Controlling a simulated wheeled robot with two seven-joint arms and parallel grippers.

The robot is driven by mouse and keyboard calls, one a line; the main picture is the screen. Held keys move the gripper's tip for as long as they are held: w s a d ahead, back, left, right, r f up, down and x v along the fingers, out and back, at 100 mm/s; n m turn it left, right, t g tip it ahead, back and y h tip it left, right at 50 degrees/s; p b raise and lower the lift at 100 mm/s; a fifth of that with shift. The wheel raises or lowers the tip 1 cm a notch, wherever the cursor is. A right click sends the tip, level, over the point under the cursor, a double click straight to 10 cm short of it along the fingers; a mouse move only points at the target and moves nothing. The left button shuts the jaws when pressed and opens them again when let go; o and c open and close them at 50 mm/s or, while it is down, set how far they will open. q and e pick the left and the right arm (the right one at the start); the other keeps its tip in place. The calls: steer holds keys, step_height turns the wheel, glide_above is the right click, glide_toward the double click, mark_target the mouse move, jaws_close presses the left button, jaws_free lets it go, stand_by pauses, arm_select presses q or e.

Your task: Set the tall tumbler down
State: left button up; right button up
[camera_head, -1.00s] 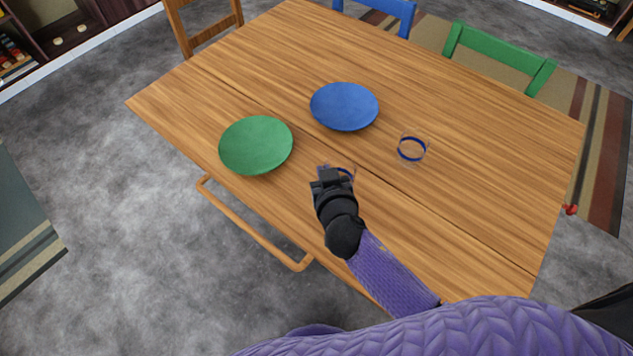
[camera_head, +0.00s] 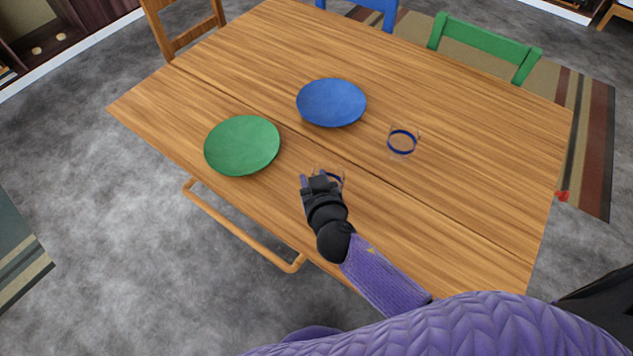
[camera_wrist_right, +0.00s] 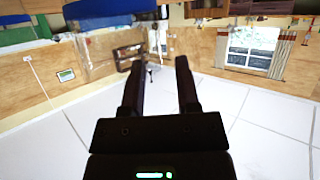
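A clear tumbler with a dark blue band (camera_head: 337,180) stands at the near side of the wooden table, just right of my right gripper and partly hidden by it. My right gripper (camera_head: 314,178) has its fingers spread, with nothing seen between them. In the right wrist view the two dark fingers (camera_wrist_right: 160,75) are apart, and a see-through glass shape (camera_wrist_right: 90,55) shows to their left. I cannot tell whether a finger touches the tumbler. My left gripper is not in view.
A second clear glass with a blue band (camera_head: 402,142) stands farther back to the right. A green plate (camera_head: 242,146) lies to the left and a blue plate (camera_head: 332,102) behind. The table's (camera_head: 470,205) right part is clear. Chairs stand beyond, including a green one (camera_head: 485,47).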

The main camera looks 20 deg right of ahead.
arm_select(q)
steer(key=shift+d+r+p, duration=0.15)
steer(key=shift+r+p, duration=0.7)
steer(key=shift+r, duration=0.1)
arm_select(e)
steer(key=v, duration=1.2)
